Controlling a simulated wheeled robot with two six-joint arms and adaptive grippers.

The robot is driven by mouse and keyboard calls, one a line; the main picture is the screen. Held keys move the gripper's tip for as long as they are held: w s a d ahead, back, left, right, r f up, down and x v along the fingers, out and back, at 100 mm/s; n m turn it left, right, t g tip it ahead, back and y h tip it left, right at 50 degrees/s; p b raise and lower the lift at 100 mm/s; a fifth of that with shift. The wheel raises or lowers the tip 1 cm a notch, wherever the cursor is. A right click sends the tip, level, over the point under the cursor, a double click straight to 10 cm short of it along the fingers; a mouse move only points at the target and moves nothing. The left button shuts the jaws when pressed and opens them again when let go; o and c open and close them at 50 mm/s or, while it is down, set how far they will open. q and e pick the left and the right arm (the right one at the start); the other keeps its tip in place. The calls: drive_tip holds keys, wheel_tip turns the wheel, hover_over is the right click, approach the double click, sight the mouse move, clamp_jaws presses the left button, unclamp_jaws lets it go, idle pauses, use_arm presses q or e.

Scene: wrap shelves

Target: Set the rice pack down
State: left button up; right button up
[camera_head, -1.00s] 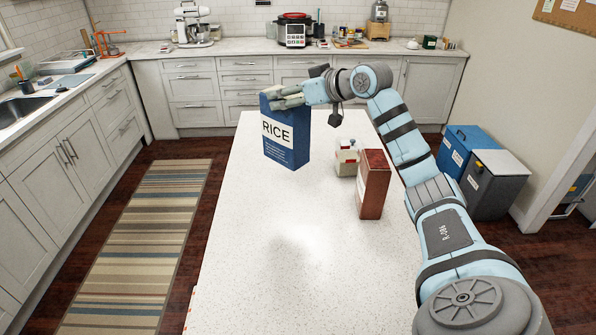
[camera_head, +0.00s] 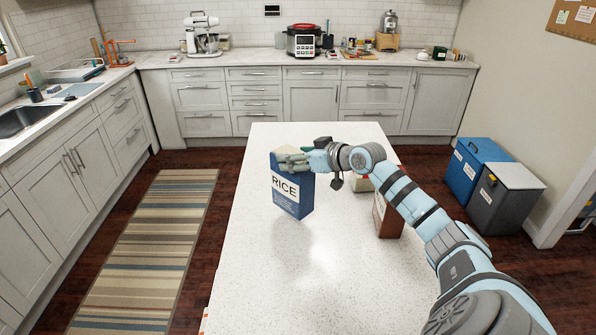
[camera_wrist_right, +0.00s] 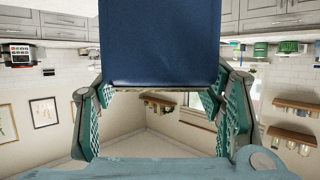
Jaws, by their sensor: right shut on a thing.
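The rice pack (camera_head: 291,188) is a blue box with a white RICE label, over the island counter (camera_head: 300,275) near its left side. In the head view my right gripper (camera_head: 292,163) is shut on its upper part, and the pack looks slightly tilted. I cannot tell whether its base touches the counter. In the right wrist view the blue pack (camera_wrist_right: 160,45) fills the top middle between the green finger pads (camera_wrist_right: 160,108). My left gripper is not in view.
A red-brown box (camera_head: 388,218) stands to the right, partly behind my right arm. The front and middle of the counter are clear. Blue (camera_head: 467,165) and grey (camera_head: 508,200) bins stand on the floor at right.

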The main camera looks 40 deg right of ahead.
sight(293, 183)
wheel_tip(293, 183, down, 5)
drive_tip(key=shift+s+r, duration=0.15)
drive_tip(key=o, duration=1.5)
drive_tip(key=shift+f, duration=0.2)
drive_tip(key=o, duration=0.4)
drive_tip(key=shift+r, duration=0.1)
drive_tip(key=shift+o, duration=0.2)
drive_tip(key=shift+s, duration=0.1)
